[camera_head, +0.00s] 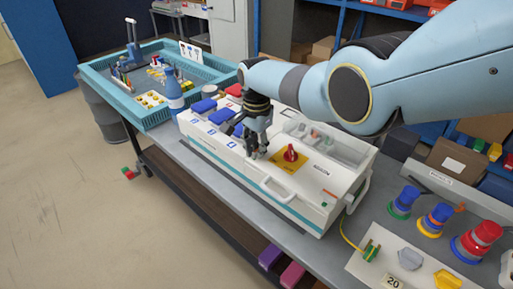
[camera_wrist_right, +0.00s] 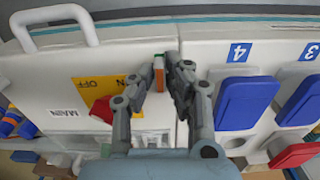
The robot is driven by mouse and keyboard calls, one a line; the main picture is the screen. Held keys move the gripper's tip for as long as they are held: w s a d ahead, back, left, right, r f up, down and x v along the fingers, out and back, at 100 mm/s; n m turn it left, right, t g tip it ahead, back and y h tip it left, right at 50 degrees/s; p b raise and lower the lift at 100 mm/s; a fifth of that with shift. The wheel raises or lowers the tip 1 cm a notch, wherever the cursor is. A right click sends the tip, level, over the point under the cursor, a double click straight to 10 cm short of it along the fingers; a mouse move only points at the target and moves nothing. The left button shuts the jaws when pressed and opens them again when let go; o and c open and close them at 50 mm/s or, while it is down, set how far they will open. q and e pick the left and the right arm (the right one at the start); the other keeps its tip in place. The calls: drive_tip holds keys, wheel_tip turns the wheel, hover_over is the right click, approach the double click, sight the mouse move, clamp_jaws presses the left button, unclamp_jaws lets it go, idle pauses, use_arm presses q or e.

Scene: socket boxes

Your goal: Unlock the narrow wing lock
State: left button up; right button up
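The white socket box (camera_head: 215,147) lies along the grey bench. My right gripper (camera_head: 255,152) points down at its top face, left of the red main switch (camera_head: 291,153) on a yellow plate. In the right wrist view, my gripper's fingertips (camera_wrist_right: 160,72) stand close on either side of a small narrow orange and green piece (camera_wrist_right: 158,70), which may be the narrow wing lock. I cannot tell whether the fingers press on it. In the head view the gripper hides this piece. My left gripper is not in view.
Blue socket covers (camera_wrist_right: 247,102) stand beside the right finger; the white handle (camera_wrist_right: 57,20) is on the box's front. Colored plugs (camera_head: 476,240) stand on the right.

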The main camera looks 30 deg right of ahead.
sight(257, 150)
drive_tip(key=o, duration=0.4)
drive_tip(key=shift+r, duration=0.1)
wheel_tip(257, 150, up, 12)
drive_tip(key=shift+f, duration=0.1)
idle(0.4)
drive_tip(key=shift+f, duration=0.1)
